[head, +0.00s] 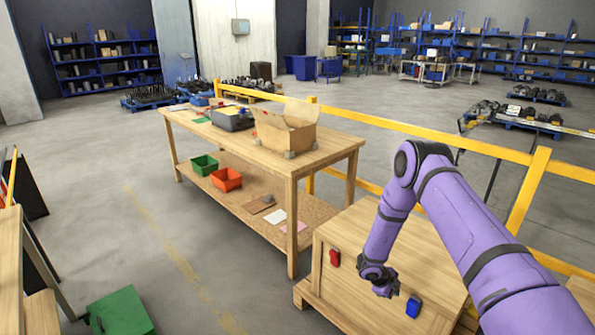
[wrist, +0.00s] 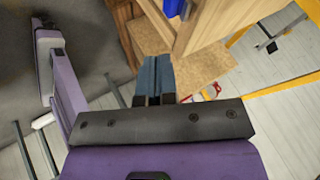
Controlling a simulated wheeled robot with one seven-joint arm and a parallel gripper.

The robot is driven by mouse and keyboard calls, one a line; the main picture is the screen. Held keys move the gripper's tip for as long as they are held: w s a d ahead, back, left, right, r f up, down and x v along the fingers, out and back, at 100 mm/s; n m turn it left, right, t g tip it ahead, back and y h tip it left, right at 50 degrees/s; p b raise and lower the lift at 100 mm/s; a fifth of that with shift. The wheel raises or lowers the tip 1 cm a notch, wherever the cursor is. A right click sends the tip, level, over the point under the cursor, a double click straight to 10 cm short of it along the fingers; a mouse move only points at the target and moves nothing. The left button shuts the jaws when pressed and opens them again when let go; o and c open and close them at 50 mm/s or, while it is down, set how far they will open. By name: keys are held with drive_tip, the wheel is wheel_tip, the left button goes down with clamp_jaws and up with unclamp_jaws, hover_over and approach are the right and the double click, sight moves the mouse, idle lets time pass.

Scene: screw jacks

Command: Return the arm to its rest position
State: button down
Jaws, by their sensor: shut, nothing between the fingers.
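My purple arm reaches in from the right in the head view and bends down at the elbow. My gripper (head: 384,287) hangs low over the wooden crate (head: 350,240), and its fingertips are small and dark there. In the wrist view my gripper (wrist: 154,66) shows its two blue-grey fingers side by side, closed together with nothing between them. I cannot tell whether my gripper touches the crate.
A wooden workbench (head: 335,150) stands behind, holding an open cardboard box (head: 285,128). Its lower shelf carries a green bin (head: 204,165) and a red bin (head: 227,179). A yellow rail (head: 430,135) runs behind the bench. Open floor (head: 150,250) lies at left, with a green box (head: 120,313).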

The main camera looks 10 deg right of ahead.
drive_tip(key=w+a+r+n+t+y, duration=0.25)
drive_tip(key=w+r, duration=0.25)
drive_tip(key=r, duration=0.7)
drive_tip(key=w+a+r+n+t+y, duration=0.1)
drive_tip(key=w+a+r+n+t, duration=0.3)
drive_tip(key=r, duration=0.9)
drive_tip(key=s+a+r+n+t+y, duration=0.1)
drive_tip(key=s+a+r+n+y, duration=0.15)
drive_tip(key=r, duration=0.85)
drive_tip(key=s+a+r+n+t+y, duration=0.1)
drive_tip(key=s+a+r+n+y, duration=0.2)
drive_tip(key=r, duration=0.9)
drive_tip(key=s+a+r+n+g+y, duration=0.1)
drive_tip(key=s+a+r+n+g, duration=0.15)
drive_tip(key=s+r+n, duration=0.95)
drive_tip(key=s+d+r+n+h, duration=0.1)
drive_tip(key=s, duration=1.3)
drive_tip(key=s+d+r+n+g+h, duration=0.1)
drive_tip(key=s+d+r, duration=0.1)
drive_tip(key=s, duration=1.2)
drive_tip(key=shift+n, duration=0.3)
